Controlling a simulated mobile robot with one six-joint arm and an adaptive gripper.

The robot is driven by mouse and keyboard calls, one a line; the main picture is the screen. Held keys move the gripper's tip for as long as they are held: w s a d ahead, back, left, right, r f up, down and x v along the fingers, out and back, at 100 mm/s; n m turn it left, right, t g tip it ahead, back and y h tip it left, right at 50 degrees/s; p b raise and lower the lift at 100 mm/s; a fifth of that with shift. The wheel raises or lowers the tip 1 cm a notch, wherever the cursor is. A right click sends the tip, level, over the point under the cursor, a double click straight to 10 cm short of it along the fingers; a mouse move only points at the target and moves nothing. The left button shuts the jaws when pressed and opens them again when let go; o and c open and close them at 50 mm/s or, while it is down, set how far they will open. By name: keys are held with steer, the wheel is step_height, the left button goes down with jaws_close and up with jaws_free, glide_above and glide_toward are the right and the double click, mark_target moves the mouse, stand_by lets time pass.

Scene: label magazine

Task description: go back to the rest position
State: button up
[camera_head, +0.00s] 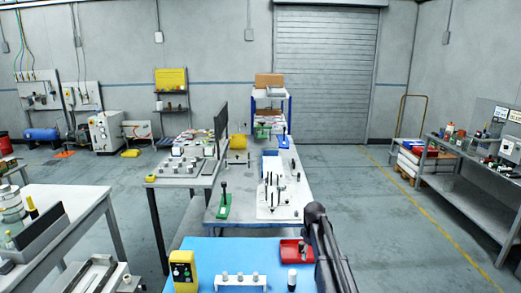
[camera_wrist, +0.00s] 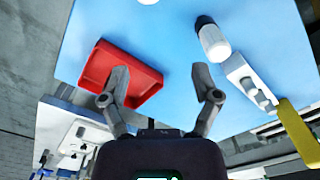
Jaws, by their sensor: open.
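My gripper (camera_wrist: 162,88) is open in the wrist view, with its two fingers spread wide and nothing between them. One finger overlaps the red tray (camera_wrist: 105,57) in the picture; I cannot tell the distance between them. In the head view my dark arm rises at the lower right, just right of the red tray (camera_head: 284,250); the fingers cannot be made out there.
A grey bench (camera_head: 250,232) with fixtures lies beyond. Open floor (camera_head: 380,220) is at right.

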steer(key=s+a+f+m+b, duration=0.1)
steer(key=s+f+m+b, duration=0.3)
steer(key=s, duration=0.9)
steer(key=s+f+m+b, duration=0.4)
steer(key=s+f+b, duration=0.1)
steer(key=s, duration=0.9)
steer(key=shift+a+f, duration=0.15)
steer(key=shift+a, duration=0.25)
steer(key=shift+o, duration=1.4)
